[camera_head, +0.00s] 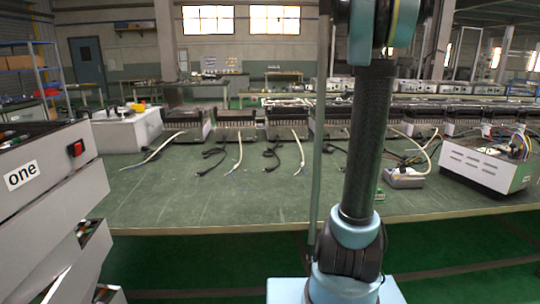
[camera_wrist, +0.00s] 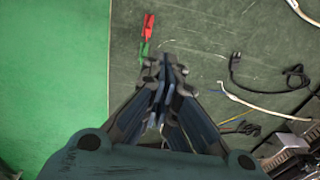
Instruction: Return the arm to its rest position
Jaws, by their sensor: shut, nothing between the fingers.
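My gripper (camera_wrist: 165,75) shows in the wrist view with its fingers together and nothing between them. It is above the area where the green floor (camera_wrist: 50,70) meets the dark green tabletop (camera_wrist: 210,35). In the head view my arm rises in front of the table, and the gripper is outside that picture. A red and green clip-like piece (camera_wrist: 147,32) lies on the tabletop just beyond the fingertips in the wrist view.
Several heating units (camera_head: 235,124) with loose cables stand along the table (camera_head: 240,205). A white unit with wires (camera_head: 485,165) stands at the right. A cabinet labelled "one" (camera_head: 50,175), with drawers pulled out, stands close at the left. The table's front middle is mostly clear.

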